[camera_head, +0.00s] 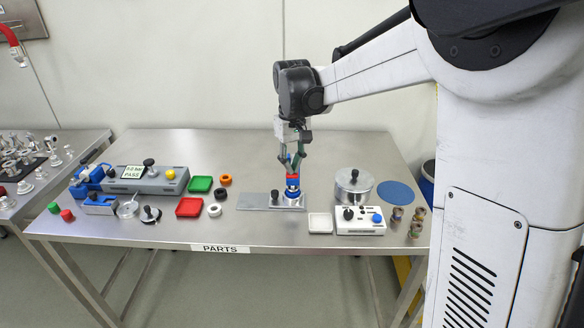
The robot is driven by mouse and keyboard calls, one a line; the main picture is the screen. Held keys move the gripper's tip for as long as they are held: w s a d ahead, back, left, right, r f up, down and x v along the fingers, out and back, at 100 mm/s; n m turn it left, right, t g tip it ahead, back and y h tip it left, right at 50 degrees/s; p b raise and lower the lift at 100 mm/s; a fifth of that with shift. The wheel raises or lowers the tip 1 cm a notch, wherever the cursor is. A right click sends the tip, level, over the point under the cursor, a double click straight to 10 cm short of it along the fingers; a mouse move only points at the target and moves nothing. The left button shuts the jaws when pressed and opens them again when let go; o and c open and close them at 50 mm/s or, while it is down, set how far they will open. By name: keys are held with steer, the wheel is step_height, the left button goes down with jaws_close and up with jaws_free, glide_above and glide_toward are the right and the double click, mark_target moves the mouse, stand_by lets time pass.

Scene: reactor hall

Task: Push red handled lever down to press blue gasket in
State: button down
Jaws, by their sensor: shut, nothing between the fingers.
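My gripper (293,169) points down over the middle of the table, with its fingers shut. Its fingertips are right above a small red part (292,181), which looks like the lever's red handle; I cannot tell whether they touch it. A blue ring-like part (292,192), possibly the blue gasket, shows just below the red. Both sit above a metal fixture on a flat grey plate (252,201). A black knob (274,194) stands on the plate left of the red part. The lever's arm and how deep the gasket sits are too small to tell.
A lidded metal pot (353,184), a blue round mat (396,193) and a white control box (360,220) stand to the right. Green (200,184) and red (190,207) trays and a grey tester (145,180) are to the left. The table's back strip is clear.

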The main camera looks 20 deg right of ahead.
mark_target(292, 176)
steer(key=shift+f+b, duration=1.2)
steer(key=shift+f, duration=0.7)
stand_by(0.4)
steer(key=shift+r, duration=0.15)
steer(key=shift+r+p, duration=1.7)
steer(key=shift+r, duration=1.2)
steer(key=shift+r, duration=0.15)
steer(key=shift+r+p, duration=1.45)
steer(key=shift+r, duration=0.95)
